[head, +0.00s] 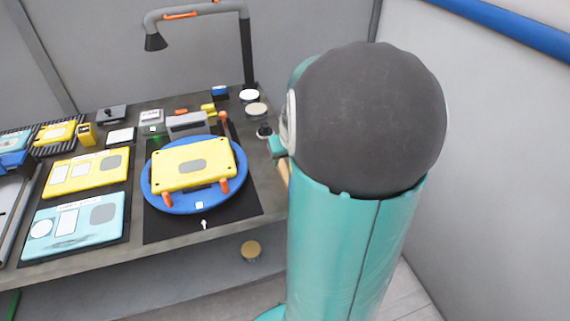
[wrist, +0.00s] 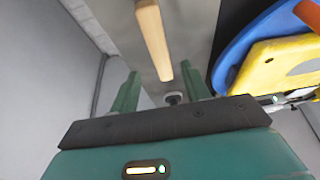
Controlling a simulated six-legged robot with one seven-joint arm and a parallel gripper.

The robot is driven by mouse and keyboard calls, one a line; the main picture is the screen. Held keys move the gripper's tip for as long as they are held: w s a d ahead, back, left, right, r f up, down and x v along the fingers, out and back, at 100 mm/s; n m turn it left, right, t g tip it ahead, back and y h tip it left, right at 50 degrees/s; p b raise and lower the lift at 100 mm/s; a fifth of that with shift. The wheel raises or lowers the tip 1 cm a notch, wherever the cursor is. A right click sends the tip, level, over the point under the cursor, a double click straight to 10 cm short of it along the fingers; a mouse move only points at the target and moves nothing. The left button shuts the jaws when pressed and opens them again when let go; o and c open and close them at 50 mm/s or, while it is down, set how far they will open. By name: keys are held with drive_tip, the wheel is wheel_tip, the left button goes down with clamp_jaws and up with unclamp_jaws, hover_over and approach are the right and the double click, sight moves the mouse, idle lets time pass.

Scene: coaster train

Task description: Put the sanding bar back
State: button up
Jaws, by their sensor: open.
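A pale wooden bar, which looks like the sanding bar (wrist: 153,38), shows in the wrist view against the grey worktop. The fingers are green, spread apart and hold nothing. I cannot tell how far they are from the bar. In the head view a small piece of the bar (head: 284,172) shows at the worktop's right edge; my arm hides the rest. My gripper is mostly hidden there too.
A blue round turntable (head: 155,198) holding a yellow panel (head: 170,168) stands on a black mat (head: 160,228) left of the bar. Yellow and teal panels (head: 72,226) lie further left. A lamp (head: 155,42) and small items stand behind. A wall is at right.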

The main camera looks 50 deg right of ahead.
drive_tip(key=v, duration=0.6)
drive_tip(key=w+a+r+n, duration=0.1)
drive_tip(key=a+r+n, duration=0.3)
drive_tip(key=a, duration=1.2)
drive_tip(key=s+a+r+n+y, duration=0.1)
drive_tip(key=s+a, duration=0.2)
drive_tip(key=a, duration=0.4)
drive_tip(key=s+a+r+t+y, duration=0.1)
drive_tip(key=s+a, duration=0.3)
drive_tip(key=a, duration=0.4)
drive_tip(key=shift+s+r+n+t, duration=0.2)
drive_tip(key=shift+r+n+t, duration=0.15)
drive_tip(key=shift+r, duration=0.4)
